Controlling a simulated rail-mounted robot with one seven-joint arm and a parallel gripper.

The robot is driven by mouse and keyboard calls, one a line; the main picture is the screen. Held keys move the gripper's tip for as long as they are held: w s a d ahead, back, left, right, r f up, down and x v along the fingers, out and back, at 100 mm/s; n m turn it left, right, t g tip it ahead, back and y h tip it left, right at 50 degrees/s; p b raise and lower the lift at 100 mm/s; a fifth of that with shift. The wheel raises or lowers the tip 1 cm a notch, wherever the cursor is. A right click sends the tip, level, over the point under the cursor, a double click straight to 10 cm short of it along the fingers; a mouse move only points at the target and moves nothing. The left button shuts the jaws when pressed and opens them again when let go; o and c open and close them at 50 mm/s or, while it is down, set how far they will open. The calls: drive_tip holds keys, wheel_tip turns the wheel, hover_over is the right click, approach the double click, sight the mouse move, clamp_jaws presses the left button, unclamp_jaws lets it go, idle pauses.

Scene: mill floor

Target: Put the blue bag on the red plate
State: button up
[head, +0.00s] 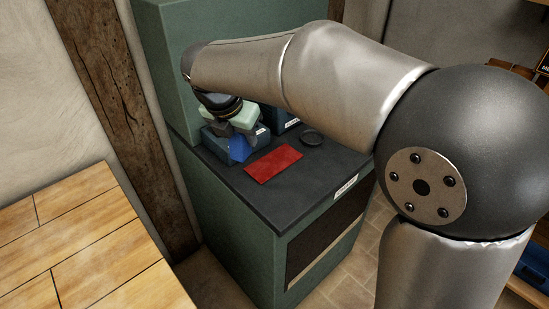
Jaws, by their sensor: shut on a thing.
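The red plate (273,164) is a flat rectangle lying on the dark top of a green cabinet. The blue bag (239,149) is a small bright blue shape at the tips of my gripper (243,134), to the left of the red plate and apart from it in the picture. My gripper points down and is shut on the blue bag. The fingers and the blue box behind hide part of the bag's outline. I cannot tell whether the bag is clear of the box.
A labelled blue box (214,144) stands behind the bag, and a second blue box (279,119) stands to its right, partly hidden by my arm. A dark round dish (312,138) lies beyond the plate. The cabinet top (285,198) is bare in front of the plate.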

drive_tip(key=w+d+f, duration=0.2)
drive_tip(key=w, duration=0.1)
drive_tip(key=w+d+f+p, duration=0.1)
drive_tip(key=w+d+f, duration=0.1)
drive_tip(key=w+f, duration=0.1)
drive_tip(key=w+d+f, duration=0.2)
drive_tip(key=w+f, duration=0.1)
drive_tip(key=w, duration=0.1)
drive_tip(key=shift+w+d+f, duration=0.2)
drive_tip(key=shift+w+d, duration=0.05)
drive_tip(key=shift+w, duration=0.05)
drive_tip(key=shift+w+d+f, duration=0.15)
drive_tip(key=shift+w+f, duration=0.1)
drive_tip(key=shift+f, duration=0.15)
drive_tip(key=shift+w+d+f, duration=0.1)
drive_tip(key=shift+w+f, duration=0.1)
drive_tip(key=shift+f, duration=1.6)
drive_tip(key=o, duration=1.1)
drive_tip(key=shift+f, duration=0.15)
